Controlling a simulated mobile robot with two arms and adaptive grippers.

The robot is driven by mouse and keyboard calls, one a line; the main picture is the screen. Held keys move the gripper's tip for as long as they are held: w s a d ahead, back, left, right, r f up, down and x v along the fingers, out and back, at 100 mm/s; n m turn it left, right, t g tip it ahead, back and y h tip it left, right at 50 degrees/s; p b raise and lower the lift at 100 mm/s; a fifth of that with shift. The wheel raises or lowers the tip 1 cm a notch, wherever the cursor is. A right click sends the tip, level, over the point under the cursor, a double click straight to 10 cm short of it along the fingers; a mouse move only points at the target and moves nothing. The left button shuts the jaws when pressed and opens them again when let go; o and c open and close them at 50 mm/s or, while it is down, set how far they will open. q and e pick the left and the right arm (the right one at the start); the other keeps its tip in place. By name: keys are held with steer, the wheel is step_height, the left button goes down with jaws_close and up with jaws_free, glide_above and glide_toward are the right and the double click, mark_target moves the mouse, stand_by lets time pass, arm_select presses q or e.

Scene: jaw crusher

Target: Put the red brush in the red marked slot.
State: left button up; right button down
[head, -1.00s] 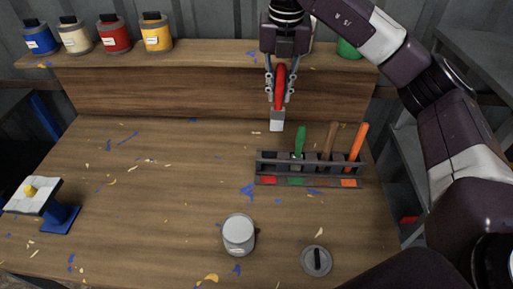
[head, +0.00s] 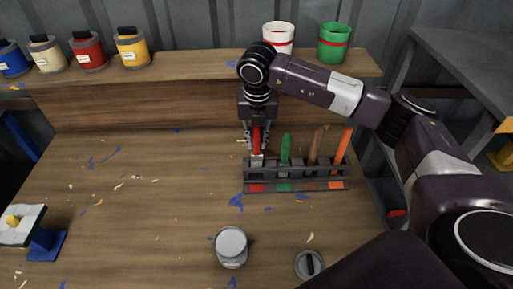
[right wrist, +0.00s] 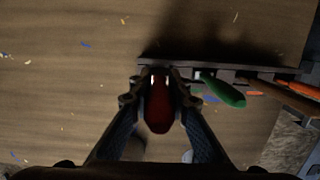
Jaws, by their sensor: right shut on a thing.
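The red brush (head: 256,140) is upright, bristles down, in my right gripper (head: 257,143), which is shut on its handle. In the head view the brush's pale lower end is at the red marked slot (head: 257,187) at the rack's left end; I cannot tell how deep it sits. In the right wrist view the red handle (right wrist: 159,104) lies between the fingers (right wrist: 158,92), beside the rack's edge (right wrist: 215,68). The dark rack (head: 300,184) also holds a green brush (head: 285,150), a brown one (head: 315,147) and an orange one (head: 342,146). My left gripper is not in view.
A grey can (head: 231,246) and a round lid (head: 309,264) stand in front of the rack. A blue stand (head: 42,243) is at the left. Paint cans and a white (head: 278,38) and a green bucket (head: 334,43) line the back shelf. The table's left middle is free.

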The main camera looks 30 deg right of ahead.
mark_target(257, 150)
step_height(257, 150, down, 4)
steer(key=shift+r+p, duration=0.2)
steer(key=shift+p, duration=0.2)
steer(key=shift+f, duration=0.4)
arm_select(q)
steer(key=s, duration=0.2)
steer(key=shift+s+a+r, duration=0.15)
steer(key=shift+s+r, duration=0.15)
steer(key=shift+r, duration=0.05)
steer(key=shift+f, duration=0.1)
arm_select(e)
steer(key=shift+f, duration=0.1)
steer(key=c, duration=1.9)
jaws_free()
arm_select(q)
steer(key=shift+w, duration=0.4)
arm_select(e)
steer(key=shift+o, duration=0.4)
